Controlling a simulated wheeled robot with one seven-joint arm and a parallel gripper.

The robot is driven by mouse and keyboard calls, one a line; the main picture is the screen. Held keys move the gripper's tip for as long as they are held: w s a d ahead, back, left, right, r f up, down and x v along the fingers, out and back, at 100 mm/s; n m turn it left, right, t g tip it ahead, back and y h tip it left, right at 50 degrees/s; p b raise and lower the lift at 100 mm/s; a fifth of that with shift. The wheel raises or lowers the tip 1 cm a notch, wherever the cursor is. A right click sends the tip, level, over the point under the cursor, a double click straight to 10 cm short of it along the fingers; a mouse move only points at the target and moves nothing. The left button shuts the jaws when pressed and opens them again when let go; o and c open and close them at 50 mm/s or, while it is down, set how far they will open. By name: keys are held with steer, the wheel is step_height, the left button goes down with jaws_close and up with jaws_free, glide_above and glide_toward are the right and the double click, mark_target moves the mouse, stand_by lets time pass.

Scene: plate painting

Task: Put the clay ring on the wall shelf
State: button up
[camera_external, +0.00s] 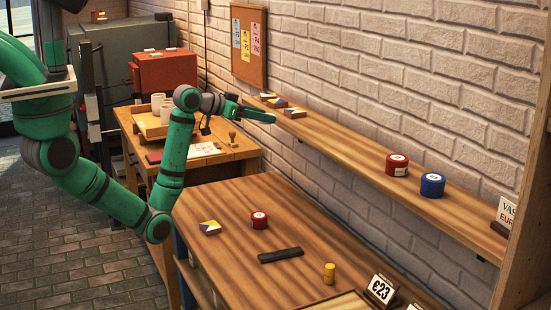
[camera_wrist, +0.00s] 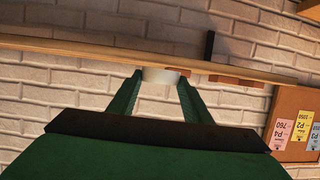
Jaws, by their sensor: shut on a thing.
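My gripper (camera_external: 258,113) is stretched out to the far left part of the wall shelf (camera_external: 380,168), level with its board or a little above. In the wrist view, my gripper (camera_wrist: 158,82) has its two green fingers on either side of a pale, whitish thing (camera_wrist: 160,75), and is shut on it. It looks like the clay ring, but its hole does not show. It overlaps the edge of the shelf (camera_wrist: 60,46) there; I cannot tell whether it touches the board. In the external view the held thing is not clearly visible.
Small coloured blocks (camera_external: 294,112) lie on the shelf close to my gripper. A cork board (camera_external: 248,45) hangs above the shelf's far end. The table (camera_external: 225,275) is below.

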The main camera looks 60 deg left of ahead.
steer(key=d+r+m+h, duration=0.35)
steer(key=d+r, duration=0.55)
steer(key=r, duration=0.3)
glide_above(309, 128)
steer(key=shift+n, duration=0.25)
steer(key=f, duration=0.9)
steer(key=shift+s+a, duration=0.1)
steer(key=shift+s, duration=0.2)
steer(key=shift+w+f, duration=0.2)
steer(key=shift+f, duration=0.85)
steer(key=shift+w+f, duration=0.2)
steer(key=shift+f, duration=0.8)
steer(key=shift+f, duration=0.1)
steer(key=o, duration=1.1)
steer(key=shift+c, duration=0.2)
